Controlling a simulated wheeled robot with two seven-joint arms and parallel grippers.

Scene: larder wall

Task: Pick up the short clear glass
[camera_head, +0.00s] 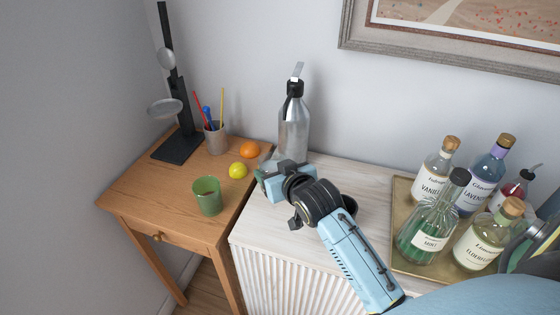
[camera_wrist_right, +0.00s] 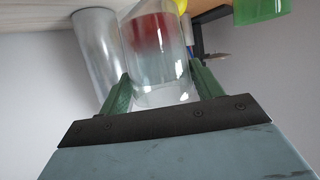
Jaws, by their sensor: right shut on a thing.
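The short clear glass (camera_wrist_right: 155,45) sits between the two green fingers of my right gripper (camera_wrist_right: 162,88) in the right wrist view, with a finger against each side. A reddish tint shows through its wall. In the head view my right gripper (camera_head: 267,178) is over the left back part of the pale cabinet, near the wooden desk's edge. There the glass is mostly hidden behind the gripper. I cannot tell whether the glass touches the cabinet top. My left gripper is not in view.
A silver siphon bottle (camera_head: 293,130) stands close behind the gripper. A green glass (camera_head: 207,197), lemon (camera_head: 238,171), orange (camera_head: 250,149) and pencil cup (camera_head: 216,138) stand on the desk (camera_head: 150,205). A tray (camera_head: 402,225) of several bottles is at right.

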